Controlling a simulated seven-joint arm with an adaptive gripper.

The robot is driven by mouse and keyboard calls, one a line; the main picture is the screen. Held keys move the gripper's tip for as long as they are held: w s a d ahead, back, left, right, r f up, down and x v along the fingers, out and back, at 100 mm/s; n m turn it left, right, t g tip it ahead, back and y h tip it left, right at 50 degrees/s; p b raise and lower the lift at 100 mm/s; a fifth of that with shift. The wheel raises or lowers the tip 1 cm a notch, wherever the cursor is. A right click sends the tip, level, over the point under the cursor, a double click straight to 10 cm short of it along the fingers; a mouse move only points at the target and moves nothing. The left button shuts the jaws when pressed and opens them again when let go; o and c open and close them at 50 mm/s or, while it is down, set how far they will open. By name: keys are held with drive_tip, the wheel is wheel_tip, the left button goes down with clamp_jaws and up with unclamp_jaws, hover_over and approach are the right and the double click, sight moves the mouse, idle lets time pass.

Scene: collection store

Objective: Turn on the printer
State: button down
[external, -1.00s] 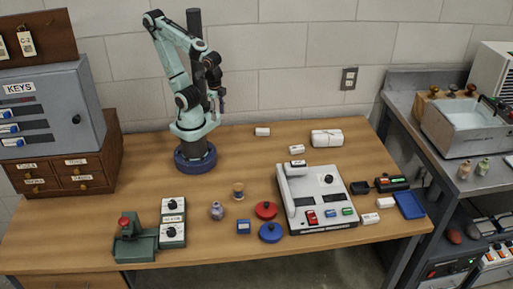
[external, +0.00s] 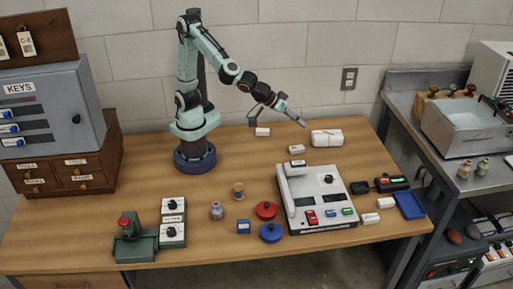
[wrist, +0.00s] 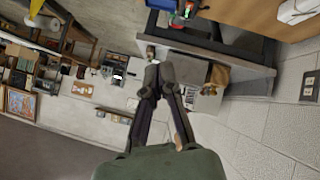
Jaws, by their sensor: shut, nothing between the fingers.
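A flat white machine (external: 325,190), which looks like the printer, sits on the right part of the wooden table. It has a raised white bar at its left, a black knob (external: 328,179), a red switch (external: 311,217), a blue button (external: 331,213) and a green button (external: 347,211). I cannot tell the switch's position. My gripper (external: 303,123) is in the air above and behind the machine, pointing right and slightly down, touching nothing. In the wrist view its fingers (wrist: 160,76) are together and empty; the machine's controls do not show there.
A white roll (external: 327,138) and small white boxes lie behind the machine. Red (external: 266,210) and blue (external: 270,232) round pieces lie left of it; a blue tray (external: 409,205) lies right. Green control boxes (external: 172,235) stand front left. The middle-left tabletop is mostly clear.

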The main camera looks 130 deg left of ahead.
drive_tip(key=w+d+f+m, duration=0.1)
drive_tip(key=w+d+f, duration=0.1)
drive_tip(key=d+f, duration=0.3)
drive_tip(key=w+d+f+m+g, duration=0.1)
drive_tip(key=d+f, duration=0.4)
drive_tip(key=f, duration=0.5)
drive_tip(key=shift+w+d+m, duration=0.4)
drive_tip(key=shift+w+m, duration=0.2)
drive_tip(key=shift+f, duration=0.1)
hover_over(310, 218)
drive_tip(key=f, duration=0.7)
drive_tip(key=shift+s+a+f, duration=0.15)
drive_tip(key=shift+s+a, duration=0.05)
drive_tip(key=shift+a, duration=0.05)
drive_tip(key=shift+w+d+f, duration=0.1)
drive_tip(key=shift+d+f, duration=0.05)
drive_tip(key=shift+f, duration=0.45)
drive_tip(key=shift+d+f, duration=0.1)
drive_tip(key=shift+f, duration=0.45)
drive_tip(key=shift+w+f, duration=0.1)
drive_tip(key=shift+f, duration=0.45)
drive_tip(key=shift+d+f, duration=0.1)
